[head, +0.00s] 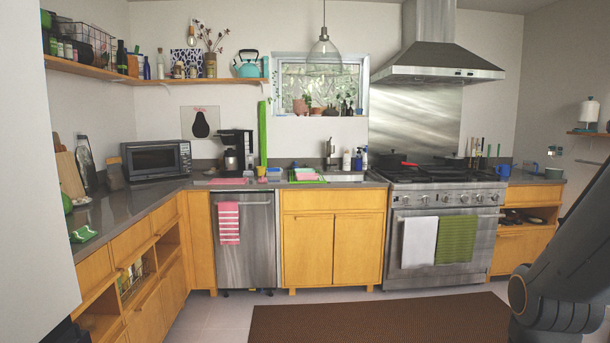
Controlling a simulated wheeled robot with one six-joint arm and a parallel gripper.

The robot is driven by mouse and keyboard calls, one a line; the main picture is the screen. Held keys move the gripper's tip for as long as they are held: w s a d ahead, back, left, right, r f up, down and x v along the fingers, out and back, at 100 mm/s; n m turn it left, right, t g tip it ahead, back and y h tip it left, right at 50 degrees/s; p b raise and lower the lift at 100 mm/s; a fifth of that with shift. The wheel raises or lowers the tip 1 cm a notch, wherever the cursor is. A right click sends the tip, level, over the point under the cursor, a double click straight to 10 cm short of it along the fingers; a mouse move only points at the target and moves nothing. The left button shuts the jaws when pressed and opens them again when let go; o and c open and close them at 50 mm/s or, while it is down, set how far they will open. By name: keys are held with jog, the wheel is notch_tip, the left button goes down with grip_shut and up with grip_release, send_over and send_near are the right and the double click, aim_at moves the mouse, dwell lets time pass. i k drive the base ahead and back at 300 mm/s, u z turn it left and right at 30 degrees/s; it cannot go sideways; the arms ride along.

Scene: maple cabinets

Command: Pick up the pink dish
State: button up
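A small pink item (305,174), perhaps the pink dish, lies on the counter left of the sink, by a green mat (307,181). It is too small to tell its exact shape. A flat pink piece (228,181) also lies on the counter above the dishwasher, in front of the coffee maker. My arm shows at the right edge of the head view, but my gripper is not in view.
The grey counter (150,192) runs along the left and back walls. A microwave (156,160), coffee maker (237,152) and steel stove (443,235) line it. A sink tap (329,150) stands at the back. The brown rug (380,318) area is clear.

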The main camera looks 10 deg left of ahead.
aim_at(299, 177)
jog(key=u, duration=0.15)
jog(key=i, duration=0.75)
jog(key=u, duration=0.5)
jog(key=i, duration=1.7)
jog(key=u, duration=0.3)
jog(key=i, duration=1.7)
jog(key=z, duration=0.15)
